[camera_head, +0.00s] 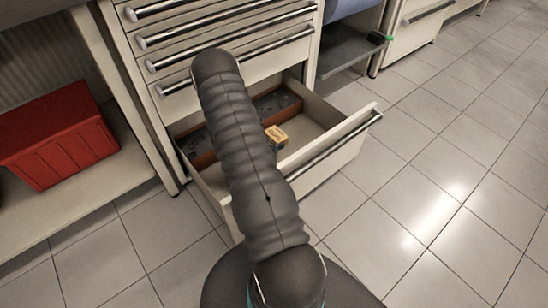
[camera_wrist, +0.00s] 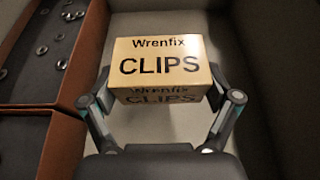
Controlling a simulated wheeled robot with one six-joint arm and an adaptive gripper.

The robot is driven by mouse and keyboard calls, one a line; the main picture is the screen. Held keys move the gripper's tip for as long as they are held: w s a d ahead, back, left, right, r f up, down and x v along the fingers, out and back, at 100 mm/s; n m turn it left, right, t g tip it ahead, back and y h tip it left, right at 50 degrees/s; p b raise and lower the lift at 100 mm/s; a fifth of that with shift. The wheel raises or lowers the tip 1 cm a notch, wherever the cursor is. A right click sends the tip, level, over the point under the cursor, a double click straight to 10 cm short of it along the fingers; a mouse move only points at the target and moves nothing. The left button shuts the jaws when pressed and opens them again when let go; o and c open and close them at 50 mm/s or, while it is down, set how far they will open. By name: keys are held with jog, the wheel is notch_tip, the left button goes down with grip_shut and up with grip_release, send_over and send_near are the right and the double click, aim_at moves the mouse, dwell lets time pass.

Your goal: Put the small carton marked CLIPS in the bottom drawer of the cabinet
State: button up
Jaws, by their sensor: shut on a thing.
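The small yellow carton (camera_wrist: 160,65) reads "Wrenfix CLIPS" in the wrist view. My gripper (camera_wrist: 161,101) has its two fingers on either side of the carton and is shut on it. In the head view the carton (camera_head: 276,134) shows within the outline of the open bottom drawer (camera_head: 345,131) of the cabinet (camera_head: 130,62). My arm hides part of the drawer and most of the gripper there. I cannot tell whether the carton touches the drawer floor.
A brown divided tray (camera_wrist: 78,70) with several small metal rings and nuts lies in the drawer, left of the carton. The drawer's right part looks clear. The drawers above are shut. A red bin (camera_head: 60,135) stands on a shelf at left. Tiled floor is free at right.

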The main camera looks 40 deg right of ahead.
notch_tip(320, 180, down, 7)
jog(key=shift+f, duration=0.2)
dwell(0.3)
jog(key=shift+f+b, duration=0.35)
jog(key=shift+b, duration=0.25)
jog(key=shift+f+b, duration=0.3)
jog(key=o, duration=1.1)
